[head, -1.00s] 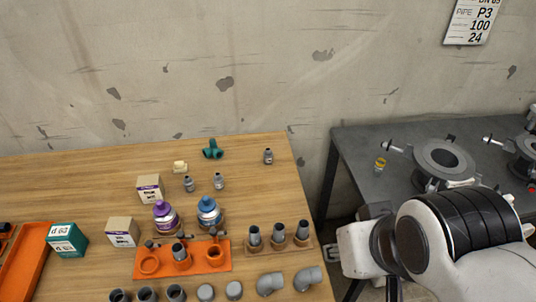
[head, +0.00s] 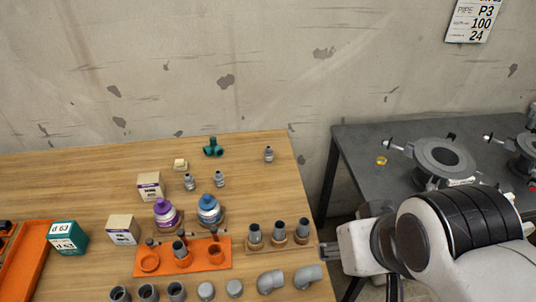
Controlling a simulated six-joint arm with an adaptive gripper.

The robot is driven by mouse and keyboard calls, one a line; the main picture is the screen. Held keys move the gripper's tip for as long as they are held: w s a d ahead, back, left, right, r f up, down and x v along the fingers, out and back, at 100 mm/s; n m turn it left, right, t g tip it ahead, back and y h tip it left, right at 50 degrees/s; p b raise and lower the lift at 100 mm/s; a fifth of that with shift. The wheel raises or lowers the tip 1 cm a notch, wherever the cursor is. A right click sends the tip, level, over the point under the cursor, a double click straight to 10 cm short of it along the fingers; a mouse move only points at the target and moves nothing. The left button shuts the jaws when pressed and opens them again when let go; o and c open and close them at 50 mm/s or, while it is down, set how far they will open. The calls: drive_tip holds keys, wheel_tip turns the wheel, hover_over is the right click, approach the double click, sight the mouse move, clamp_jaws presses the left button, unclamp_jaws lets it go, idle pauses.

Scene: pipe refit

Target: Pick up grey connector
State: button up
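Several grey fittings stand on the wooden table, and I cannot tell which is the grey connector. Three dark-topped grey connectors (head: 279,233) stand in a row on a wooden holder. One grey fitting (head: 181,249) stands in the middle ring of an orange rack (head: 208,264). Open grey sockets (head: 148,292), round grey caps (head: 205,290) and two grey elbows (head: 306,277) lie along the front edge. Small grey fittings (head: 219,179) stand farther back. My gripper (head: 328,250) is just right of the three-connector holder, seen side-on; its opening is unclear.
Boxes (head: 67,238) and an orange tray (head: 33,262) are at left. A green fitting (head: 213,148) stands at the back. A dark table (head: 370,140) at right holds clamps and a yellow ring (head: 381,160).

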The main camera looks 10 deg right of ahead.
drive_tip(key=w+d+f+n+t, duration=0.1)
drive_tip(key=w+d+f+t, duration=0.1)
drive_tip(key=w, duration=1.5)
drive_tip(key=w+d+f+n+t, duration=0.1)
drive_tip(key=w+d+t, duration=0.1)
drive_tip(key=w, duration=1.5)
drive_tip(key=w+a+f+n+t+y, duration=0.2)
drive_tip(key=w+a+f+y, duration=0.15)
drive_tip(key=w+f, duration=1.2)
drive_tip(key=t+y, duration=0.1)
drive_tip(key=y, duration=0.1)
approach(269, 151)
drive_tip(key=x, duration=0.3)
drive_tip(key=shift+w+a+h, duration=0.1)
drive_tip(key=shift+w+h, duration=0.05)
drive_tip(key=shift+h, duration=0.1)
drive_tip(key=shift+w, duration=0.1)
drive_tip(key=shift+x, duration=1.2)
